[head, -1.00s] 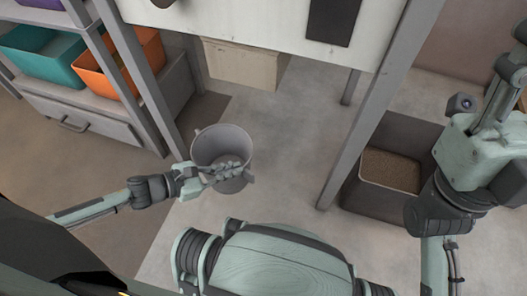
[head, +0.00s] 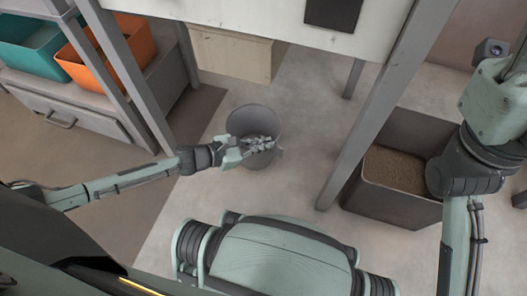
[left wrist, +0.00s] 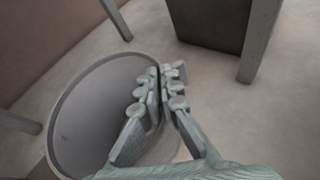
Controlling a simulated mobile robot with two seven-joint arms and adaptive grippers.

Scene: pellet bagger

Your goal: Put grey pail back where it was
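The grey pail (head: 236,122) stands about upright over the pale floor, left of the middle in the head view, with its open top toward me. My left gripper (head: 262,143) reaches in from the left and its fingers lie across the pail's near right rim. In the left wrist view the pail (left wrist: 85,110) fills the left side, and the gripper (left wrist: 165,82) has its fingers close together with the rim between them. I cannot tell whether the pail's bottom touches the floor. My right arm is at the right edge; its fingers are not clearly seen.
A dark bin of brown pellets (head: 395,168) stands right of the grey frame leg (head: 365,115). A beige box (head: 232,53) is behind the pail, under the white panel (head: 250,15). A shelf with an orange bin (head: 133,42) and a teal bin (head: 28,42) is at left.

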